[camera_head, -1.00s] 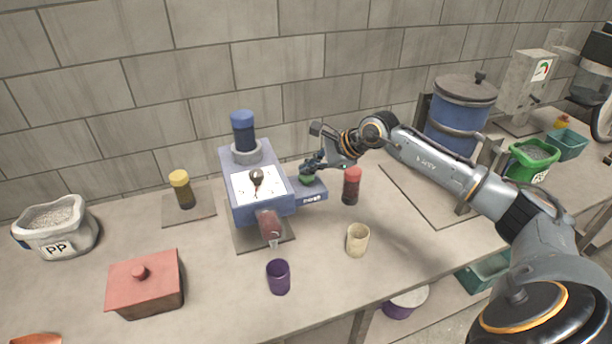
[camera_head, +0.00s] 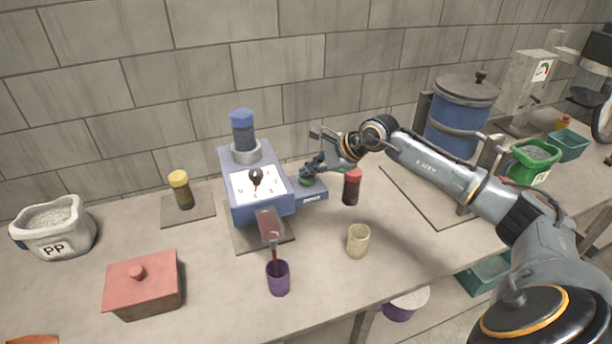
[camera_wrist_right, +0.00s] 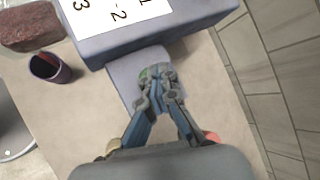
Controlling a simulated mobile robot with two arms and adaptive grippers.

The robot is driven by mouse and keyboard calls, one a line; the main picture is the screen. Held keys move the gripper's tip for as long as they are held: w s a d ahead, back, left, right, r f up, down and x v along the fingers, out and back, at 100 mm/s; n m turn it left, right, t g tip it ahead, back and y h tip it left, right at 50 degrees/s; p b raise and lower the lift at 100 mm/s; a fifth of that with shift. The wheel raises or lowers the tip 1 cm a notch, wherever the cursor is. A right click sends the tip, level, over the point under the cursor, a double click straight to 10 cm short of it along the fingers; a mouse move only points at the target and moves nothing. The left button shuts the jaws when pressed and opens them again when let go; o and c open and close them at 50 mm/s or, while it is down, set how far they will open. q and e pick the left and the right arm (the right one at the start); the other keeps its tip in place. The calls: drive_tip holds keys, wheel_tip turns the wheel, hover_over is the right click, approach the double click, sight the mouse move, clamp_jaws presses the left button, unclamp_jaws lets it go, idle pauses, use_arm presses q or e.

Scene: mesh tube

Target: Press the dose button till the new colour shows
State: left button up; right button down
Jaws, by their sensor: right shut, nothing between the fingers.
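The blue dosing machine (camera_head: 240,209) stands on the bench with a blue-capped bottle (camera_head: 243,132) upright on top and a white dial (camera_head: 272,186) with a dark knob. The green dose button (camera_head: 306,182) is on the machine's right-hand ledge, mostly hidden under my right fingertips. My right gripper (camera_head: 311,172) is shut and empty, its tips on the button; the wrist view shows the shut tips (camera_wrist_right: 157,73) over a bit of green. A dark red stream (camera_head: 275,254) runs from the clear spout (camera_head: 268,223) into the purple cup (camera_head: 278,279). My left gripper is not in view.
A red-capped bottle (camera_head: 351,187) and a beige cup (camera_head: 358,241) stand right of the machine. A yellow-capped bottle (camera_head: 181,190), a PP bag (camera_head: 54,228) and a red lidded box (camera_head: 143,284) are to the left. A blue drum (camera_head: 459,116) stands behind my right arm.

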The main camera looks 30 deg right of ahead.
sight(309, 179)
drive_tip(key=shift+f, duration=0.2)
drive_tip(key=shift+r, duration=0.1)
drive_tip(key=shift+r+p, duration=0.45)
drive_tip(key=shift+r, duration=0.75)
drive_tip(key=shift+r+p, duration=1.25)
drive_tip(key=shift+r, duration=1.25)
